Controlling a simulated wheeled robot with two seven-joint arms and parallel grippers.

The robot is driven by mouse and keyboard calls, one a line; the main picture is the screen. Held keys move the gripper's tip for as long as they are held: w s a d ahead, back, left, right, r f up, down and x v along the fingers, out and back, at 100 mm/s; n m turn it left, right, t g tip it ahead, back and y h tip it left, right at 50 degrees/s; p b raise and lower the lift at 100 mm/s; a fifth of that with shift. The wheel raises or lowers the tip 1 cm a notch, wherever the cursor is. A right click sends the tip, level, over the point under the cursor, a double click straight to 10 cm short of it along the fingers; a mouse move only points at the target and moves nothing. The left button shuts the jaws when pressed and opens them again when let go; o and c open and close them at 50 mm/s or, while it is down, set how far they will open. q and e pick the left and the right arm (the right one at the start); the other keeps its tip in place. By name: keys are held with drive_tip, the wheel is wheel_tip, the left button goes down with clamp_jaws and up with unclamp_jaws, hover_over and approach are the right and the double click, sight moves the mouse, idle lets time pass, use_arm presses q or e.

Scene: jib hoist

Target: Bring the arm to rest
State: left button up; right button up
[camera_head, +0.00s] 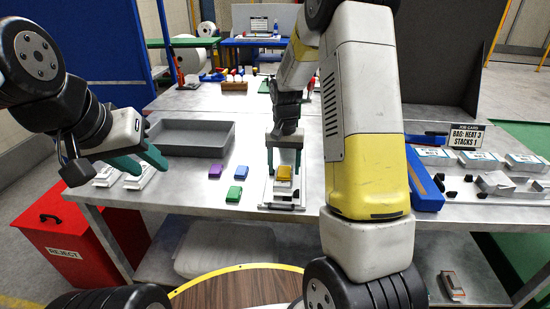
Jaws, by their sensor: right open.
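My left gripper (146,167) is at the left over the table's front left corner. Its two teal fingers are apart, with white fixtures (137,178) just below or behind the tips. My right gripper (284,166) points down near the middle of the table. The block sits on a small grey-and-white stand (283,200). I cannot tell whether the fingers touch it. My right arm fills the centre right and hides part of the table.
Purple (215,172), blue (242,172) and green (234,194) blocks lie left of the stand. A blue bar (424,188) and a job card sign (466,137) are at the right. A red reject bin (75,235) stands front left.

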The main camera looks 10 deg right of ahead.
wheel_tip(320, 180, up, 7)
drive_tip(key=shift+f, duration=0.2)
drive_tip(key=s+r+n+t, duration=0.1)
drive_tip(key=s+r+t, duration=0.1)
drive_tip(key=s+r, duration=0.3)
drive_tip(key=s+a+r+n+t+y, duration=0.1)
drive_tip(key=s+r, duration=0.4)
drive_tip(key=s, duration=0.6)
drive_tip(key=s+a+r+n+t+y, duration=0.1)
drive_tip(key=s+r+t, duration=0.2)
drive_tip(key=s+r, duration=0.2)
drive_tip(key=s, duration=0.3)
drive_tip(key=shift+r+n, duration=0.15)
drive_tip(key=shift+n, duration=0.25)
